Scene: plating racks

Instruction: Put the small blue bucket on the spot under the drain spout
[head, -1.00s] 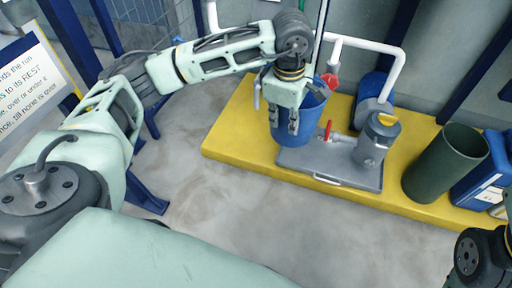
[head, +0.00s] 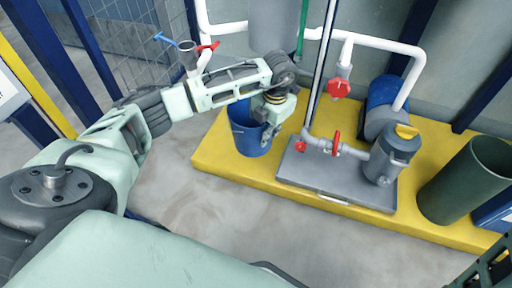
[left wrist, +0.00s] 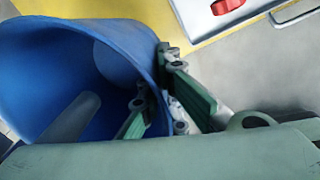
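The small blue bucket (head: 243,136) is over the left part of the yellow platform, left of the grey pump tray; I cannot tell whether its base touches. My left gripper (head: 268,138) is at the bucket's right side. In the left wrist view the bucket (left wrist: 60,50) is tilted in the picture, and the gripper (left wrist: 163,105) has one finger inside and one outside its wall, shut on the rim. A white pipe with a red valve (head: 339,88) points down behind the tray; I cannot tell whether this is the drain spout. The spot is not distinguishable.
The grey tray (head: 310,180) carries a grey pump (head: 392,158) and red-handled piping. A dark green bin (head: 465,185) stands at the platform's (head: 215,165) right. A mesh fence is at back left. Floor in front is clear. A dark part at bottom right may be my right arm.

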